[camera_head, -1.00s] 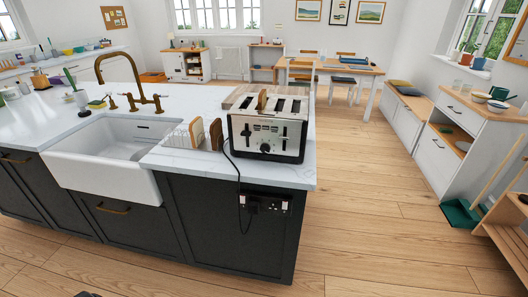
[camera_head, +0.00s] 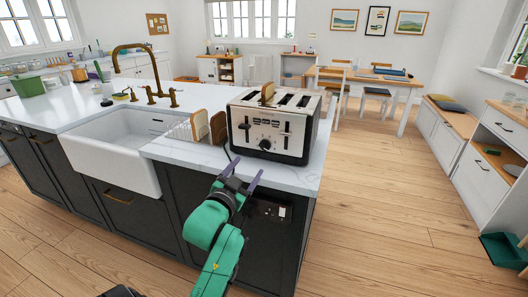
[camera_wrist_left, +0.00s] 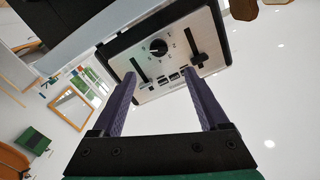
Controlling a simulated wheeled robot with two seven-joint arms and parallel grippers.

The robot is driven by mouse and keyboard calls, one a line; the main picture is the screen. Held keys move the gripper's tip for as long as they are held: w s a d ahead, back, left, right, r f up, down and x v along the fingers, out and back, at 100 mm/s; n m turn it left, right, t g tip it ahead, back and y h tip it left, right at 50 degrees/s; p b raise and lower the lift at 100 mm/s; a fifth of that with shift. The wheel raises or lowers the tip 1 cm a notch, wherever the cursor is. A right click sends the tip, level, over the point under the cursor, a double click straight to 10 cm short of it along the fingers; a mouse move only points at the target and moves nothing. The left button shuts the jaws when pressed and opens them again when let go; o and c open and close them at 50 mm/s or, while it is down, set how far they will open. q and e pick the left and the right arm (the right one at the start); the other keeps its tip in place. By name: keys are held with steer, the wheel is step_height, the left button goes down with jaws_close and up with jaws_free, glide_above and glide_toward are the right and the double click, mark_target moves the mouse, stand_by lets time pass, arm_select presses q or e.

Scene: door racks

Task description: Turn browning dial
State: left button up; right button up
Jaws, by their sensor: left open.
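The toaster (camera_head: 274,124) is silver and black and stands on the white worktop near its right corner. Its round black browning dial (camera_head: 265,144) is low on the front face, between two lever slots. In the left wrist view the dial (camera_wrist_left: 158,47) shows upside down, beyond the fingertips and roughly between them. My left gripper (camera_head: 246,168) is open and empty, just below and in front of the toaster's front, apart from the dial. My right gripper is not in view.
Bread slices (camera_head: 209,127) stand in a rack left of the toaster, and one slice (camera_head: 267,92) sticks out of a toaster slot. The sink (camera_head: 116,140) is further left. A wall socket (camera_head: 270,209) is on the island's end below the worktop. Floor right of the island is clear.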

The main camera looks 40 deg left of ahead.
mark_target(264, 148)
arm_select(q)
steer(key=p+x, duration=0.1)
steer(key=x, duration=1)
steer(key=shift+w, duration=0.3)
jaws_close()
